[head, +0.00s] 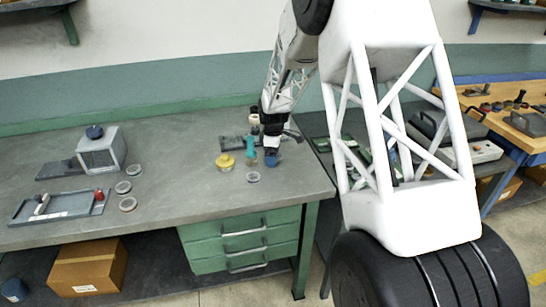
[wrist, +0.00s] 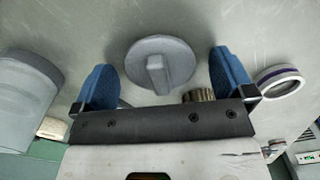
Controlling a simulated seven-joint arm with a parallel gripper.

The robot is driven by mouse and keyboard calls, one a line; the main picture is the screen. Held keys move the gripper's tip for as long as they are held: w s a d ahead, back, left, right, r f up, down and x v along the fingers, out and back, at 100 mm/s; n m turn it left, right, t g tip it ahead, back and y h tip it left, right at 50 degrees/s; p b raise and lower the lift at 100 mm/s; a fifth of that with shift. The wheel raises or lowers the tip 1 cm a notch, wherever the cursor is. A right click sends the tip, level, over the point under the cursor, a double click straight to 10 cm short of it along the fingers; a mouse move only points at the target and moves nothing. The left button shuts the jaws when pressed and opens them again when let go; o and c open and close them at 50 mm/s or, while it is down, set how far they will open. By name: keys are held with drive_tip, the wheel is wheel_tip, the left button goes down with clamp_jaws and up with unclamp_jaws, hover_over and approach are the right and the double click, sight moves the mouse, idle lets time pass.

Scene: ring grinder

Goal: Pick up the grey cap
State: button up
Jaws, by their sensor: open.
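The grey cap (wrist: 155,52) shows in the wrist view as a flat round disc with a raised bar-shaped grip across it. It lies on the grey bench top. My gripper (wrist: 161,68) is open. Its two blue fingers are wide apart, one to each side of the cap in the picture, with nothing between them held. In the head view my gripper (head: 272,158) is low over the right part of the bench. I cannot make out the cap in the head view; the gripper and nearby items may hide it.
A purple-lined ring (wrist: 279,81) lies right of the fingers, and a brass knurled piece (wrist: 198,95) is partly hidden. A grey block (wrist: 28,95) stands left. In the head view, a yellow container (head: 225,162) and a teal bottle (head: 250,152) stand close by. The bench middle is clear.

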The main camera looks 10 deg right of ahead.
idle(0.4)
drive_tip(key=c, duration=1)
drive_tip(key=shift+o, duration=0.2)
drive_tip(key=shift+r, duration=0.7)
wheel_tip(320, 180, up, 2)
drive_tip(key=shift+r, duration=0.1)
drive_tip(key=s, duration=0.5)
drive_tip(key=s+r, duration=0.1)
drive_tip(key=s, duration=1)
drive_tip(key=shift+a+r, duration=0.2)
drive_tip(key=shift+a, duration=0.1)
